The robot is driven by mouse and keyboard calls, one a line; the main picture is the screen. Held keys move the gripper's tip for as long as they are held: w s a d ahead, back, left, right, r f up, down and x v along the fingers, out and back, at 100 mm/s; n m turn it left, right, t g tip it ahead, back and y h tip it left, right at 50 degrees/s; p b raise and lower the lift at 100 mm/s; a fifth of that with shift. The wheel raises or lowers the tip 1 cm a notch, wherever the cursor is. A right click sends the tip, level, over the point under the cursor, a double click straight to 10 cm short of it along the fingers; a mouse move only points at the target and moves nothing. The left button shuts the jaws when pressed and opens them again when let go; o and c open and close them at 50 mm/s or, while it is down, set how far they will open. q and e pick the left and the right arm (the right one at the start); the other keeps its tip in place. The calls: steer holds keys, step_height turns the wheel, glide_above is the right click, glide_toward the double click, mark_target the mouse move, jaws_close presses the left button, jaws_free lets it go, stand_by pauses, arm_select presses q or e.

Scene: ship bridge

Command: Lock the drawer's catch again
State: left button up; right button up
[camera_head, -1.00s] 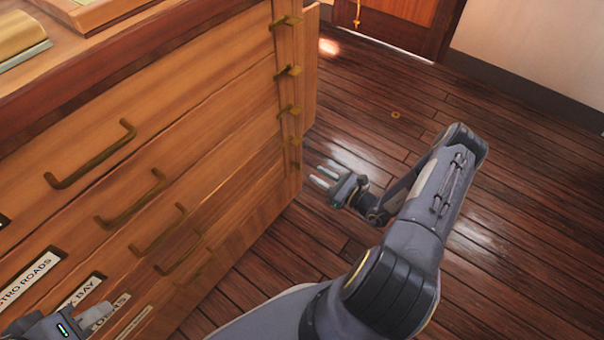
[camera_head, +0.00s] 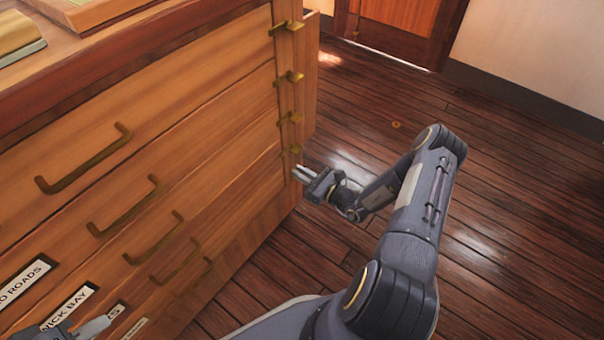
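The wooden chest of drawers (camera_head: 215,110) fills the left side, with brass pull handles and white label cards on its front. Brass catches sit in a column on its right edge strip: a top catch (camera_head: 287,26), one below it (camera_head: 290,77), a third (camera_head: 291,118) and a low one (camera_head: 292,150). I cannot tell which are locked. My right gripper (camera_head: 302,173) is just below and right of the low catch, fingers pointing at the chest's edge, slightly parted and holding nothing visible. My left gripper (camera_head: 92,327) is at the bottom left, largely cut off by the frame.
A wooden panel (camera_head: 307,75) stands out behind the chest's right edge. The plank floor (camera_head: 480,190) to the right is open, with a small brass ring (camera_head: 396,124) on it. A wooden door (camera_head: 400,25) is at the back.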

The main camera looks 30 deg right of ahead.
jaws_close()
steer(key=shift+d+m, duration=0.1)
steer(key=shift+m, duration=0.2)
steer(key=m, duration=0.3)
steer(key=shift+d+f, duration=0.1)
steer(key=shift+d, duration=0.1)
steer(key=m, duration=0.5)
steer(key=shift+w+d+f+p, duration=0.15)
steer(key=shift+d+f+p, duration=0.1)
steer(key=shift+d+p, duration=0.1)
steer(key=m, duration=0.5)
steer(key=shift+w+d+f, duration=0.1)
steer(key=shift+d+f, duration=0.05)
steer(key=shift+f, duration=0.2)
steer(key=m, duration=0.4)
steer(key=shift+f+b, duration=0.3)
steer(key=shift+o, duration=2)
jaws_free()
